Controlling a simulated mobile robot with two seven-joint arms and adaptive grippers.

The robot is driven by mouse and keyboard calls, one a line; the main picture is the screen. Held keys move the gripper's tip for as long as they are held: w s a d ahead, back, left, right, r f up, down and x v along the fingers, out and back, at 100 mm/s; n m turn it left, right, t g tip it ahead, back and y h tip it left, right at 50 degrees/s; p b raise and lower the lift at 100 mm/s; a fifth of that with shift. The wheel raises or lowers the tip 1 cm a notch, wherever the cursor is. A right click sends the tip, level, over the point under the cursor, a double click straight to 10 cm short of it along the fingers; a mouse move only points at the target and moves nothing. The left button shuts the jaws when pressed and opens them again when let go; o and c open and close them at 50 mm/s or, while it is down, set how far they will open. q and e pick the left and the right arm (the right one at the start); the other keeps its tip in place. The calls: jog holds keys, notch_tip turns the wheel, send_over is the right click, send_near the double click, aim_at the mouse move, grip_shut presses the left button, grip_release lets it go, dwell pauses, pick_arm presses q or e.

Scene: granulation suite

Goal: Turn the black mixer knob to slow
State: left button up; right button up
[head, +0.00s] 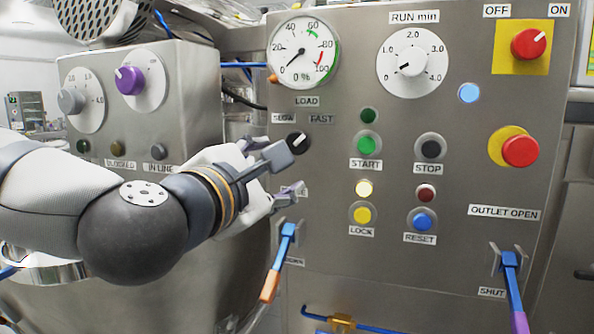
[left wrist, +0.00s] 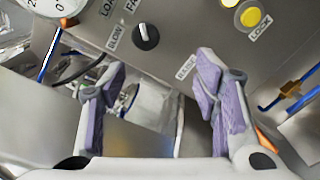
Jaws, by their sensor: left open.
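The black mixer knob (head: 299,141) is on the steel panel below LOAD, between the SLOW label (head: 283,118) and the FAST label (head: 321,118). Its white pointer leans up and right, toward FAST. In the left wrist view the knob (left wrist: 147,37) lies beyond the fingertips, with a pale pointer line. My left gripper (head: 288,173) is open and empty, its fingers toward the panel just below and left of the knob. Its upper finger covers part of the knob's lower left in the head view. The left wrist view shows both purple-padded fingers (left wrist: 162,70) spread apart. My right gripper does not show.
Near the knob are the green START button (head: 366,145), the yellow LOCK button (head: 362,214) and a load gauge (head: 303,55). A blue lever with an orange end (head: 279,262) hangs below the gripper. A steel box with a purple knob (head: 130,80) stands left.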

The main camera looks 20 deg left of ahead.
aim_at(296, 143)
pick_arm(q)
jog(key=shift+n, duration=0.4)
jog(key=w, duration=0.4)
jog(key=w+r, duration=0.1)
jog(key=w, duration=0.3)
jog(key=w+b, duration=0.1)
jog(key=w, duration=0.3)
jog(key=shift+r, duration=0.4)
jog(key=c, duration=1.1)
